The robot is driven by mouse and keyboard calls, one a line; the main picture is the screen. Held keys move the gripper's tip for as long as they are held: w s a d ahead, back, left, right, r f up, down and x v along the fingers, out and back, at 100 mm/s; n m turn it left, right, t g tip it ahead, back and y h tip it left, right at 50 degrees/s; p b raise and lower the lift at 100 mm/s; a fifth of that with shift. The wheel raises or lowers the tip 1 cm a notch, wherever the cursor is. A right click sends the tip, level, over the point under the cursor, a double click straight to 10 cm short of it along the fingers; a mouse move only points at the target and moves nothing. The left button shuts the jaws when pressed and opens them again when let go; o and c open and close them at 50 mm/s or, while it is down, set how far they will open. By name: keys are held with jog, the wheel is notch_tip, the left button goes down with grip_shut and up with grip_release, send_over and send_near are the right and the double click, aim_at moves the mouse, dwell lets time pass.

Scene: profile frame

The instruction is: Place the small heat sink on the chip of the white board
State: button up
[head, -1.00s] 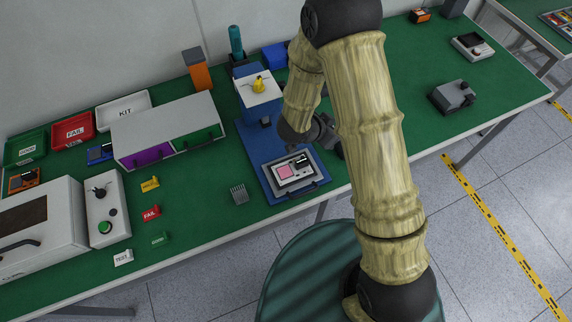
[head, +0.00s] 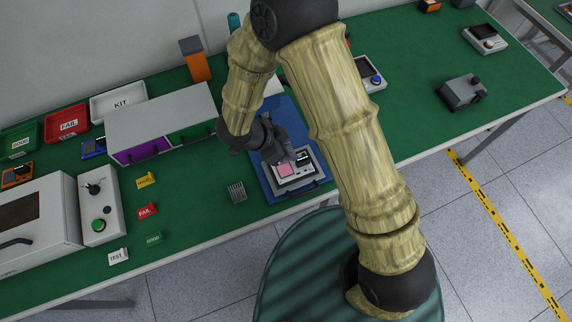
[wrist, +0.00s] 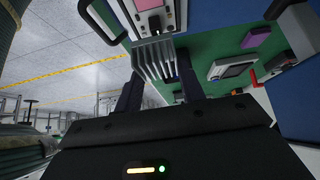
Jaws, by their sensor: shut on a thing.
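The white board (head: 294,180) lies in a holder on a blue base near the table's front edge, with a pink square (head: 285,170) on its chip. My gripper (head: 287,155) is just above the board's far side in the head view. In the wrist view its two dark fingers (wrist: 160,88) are shut on a small grey finned heat sink (wrist: 154,59). The pink square (wrist: 178,14) shows past the heat sink at the top of the wrist view, apart from it. In the head view the held heat sink is hard to make out.
A white cabinet (head: 160,122) stands farther left. The table right of the base is fairly clear.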

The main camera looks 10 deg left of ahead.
jog(key=shift+f, duration=2.4)
jog(key=shift+f, duration=2.05)
jog(key=shift+f, duration=0.1)
jog(key=o, duration=1.1)
jog(key=v, duration=1.2)
jog(key=shift+b, duration=0.4)
